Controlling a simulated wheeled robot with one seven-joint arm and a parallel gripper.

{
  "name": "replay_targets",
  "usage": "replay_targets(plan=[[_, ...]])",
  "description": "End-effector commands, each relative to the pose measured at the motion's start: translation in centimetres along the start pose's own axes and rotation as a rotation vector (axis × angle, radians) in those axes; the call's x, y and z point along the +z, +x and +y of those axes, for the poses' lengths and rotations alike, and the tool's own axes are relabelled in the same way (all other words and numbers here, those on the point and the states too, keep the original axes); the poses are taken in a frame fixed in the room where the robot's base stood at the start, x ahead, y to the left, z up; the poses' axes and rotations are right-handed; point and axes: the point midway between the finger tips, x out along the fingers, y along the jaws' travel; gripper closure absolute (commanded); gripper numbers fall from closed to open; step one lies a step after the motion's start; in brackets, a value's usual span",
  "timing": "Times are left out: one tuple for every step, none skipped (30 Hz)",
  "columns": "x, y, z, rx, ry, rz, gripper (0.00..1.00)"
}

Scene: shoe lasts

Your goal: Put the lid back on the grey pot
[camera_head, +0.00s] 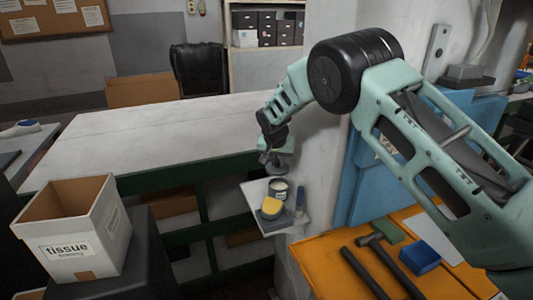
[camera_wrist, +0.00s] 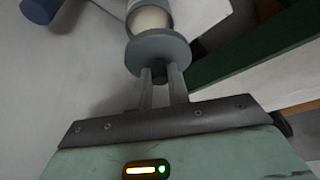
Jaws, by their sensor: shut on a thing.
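My gripper (camera_wrist: 161,80) is shut on the small dark knob of the lid in the wrist view. The lid (camera_wrist: 158,47) is a round grey disc, held out ahead of the fingers. The grey pot (camera_wrist: 152,19) shows just beyond the lid, with pale cream contents; the lid hides part of it. In the head view, the pot (camera_head: 278,190) stands on a small white shelf (camera_head: 258,189), and my gripper (camera_head: 275,160) is above it. The lid is too small there to make out clearly. A gap shows between gripper and pot.
A yellow-topped item (camera_head: 271,207) and a blue upright item (camera_head: 300,198) stand close to the pot on the shelf. The long white table (camera_head: 150,140) is behind left. A tissue box (camera_head: 75,228) is at left. An orange bench (camera_head: 340,265) with hammers is at right.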

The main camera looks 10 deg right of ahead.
Motion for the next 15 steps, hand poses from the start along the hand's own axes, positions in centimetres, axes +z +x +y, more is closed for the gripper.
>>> replay_targets(plan=[[-0.1, -0.4, 0.3, 0.010, 0.021, -0.001, 1.00], [0.0, -0.4, 0.5, 0.015, 0.033, -0.001, 1.00], [0.0, -0.4, 0.6, 0.019, 0.042, -0.001, 1.00], [0.1, -0.3, 0.7, 0.021, 0.047, -0.001, 1.00], [0.1, -0.2, 0.7, 0.022, 0.050, -0.001, 1.00], [0.2, -0.1, 0.7, 0.023, 0.052, -0.001, 1.00], [0.2, 0.1, 0.7, 0.023, 0.052, -0.002, 1.00], [0.3, 0.2, 0.7, 0.022, 0.052, -0.002, 1.00], [0.3, 0.4, 0.7, 0.022, 0.051, -0.002, 1.00], [0.4, 0.6, 0.7, 0.022, 0.051, -0.002, 1.00], [0.5, 0.7, 0.7, 0.022, 0.051, -0.002, 1.00], [0.6, 1.0, 0.7, 0.022, 0.050, -0.002, 1.00], [0.7, 1.2, 0.7, 0.022, 0.050, -0.002, 1.00], [0.8, 1.4, 0.7, 0.022, 0.050, -0.002, 1.00], [0.9, 1.8, 0.7, 0.021, 0.049, -0.002, 1.00]])
